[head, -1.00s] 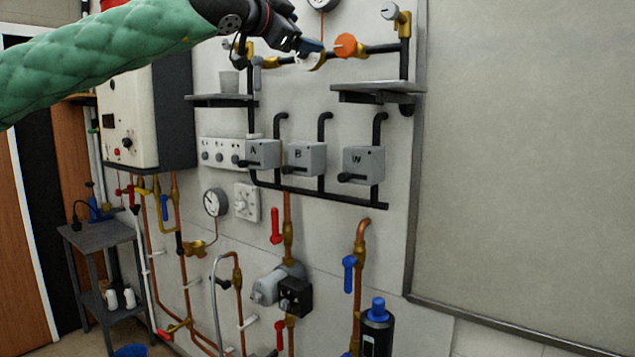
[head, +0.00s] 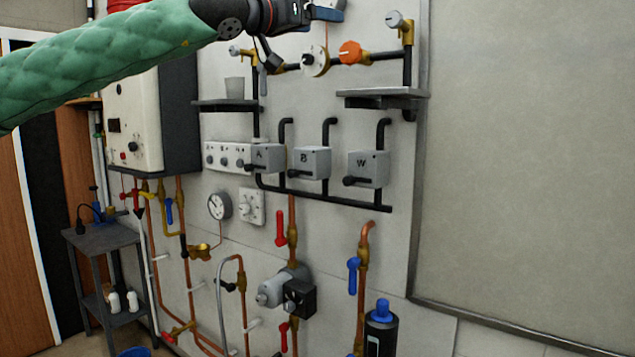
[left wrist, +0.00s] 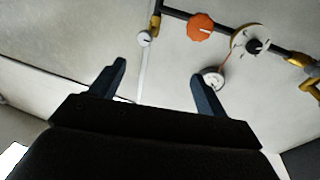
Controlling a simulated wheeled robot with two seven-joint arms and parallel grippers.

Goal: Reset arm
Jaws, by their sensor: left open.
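My left arm in a green padded sleeve (head: 100,62) reaches in from the upper left of the head view. My left gripper (head: 318,13) is at the top edge of that view, in front of the wall and above the dark horizontal pipe. In the left wrist view its two fingers (left wrist: 157,84) stand wide apart with nothing between them but wall further off. An orange knob (head: 350,52) and a white dial (head: 314,62) on the pipe are below the gripper in the head view, apart from it. My right gripper is out of view.
Two small shelves (head: 380,95) jut from the wall, the left one bearing a grey cup (head: 234,88). Grey boxes A, B and W (head: 367,168) sit lower. A boiler (head: 150,115) and side table (head: 101,237) are left. The large right panel (head: 520,150) is bare.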

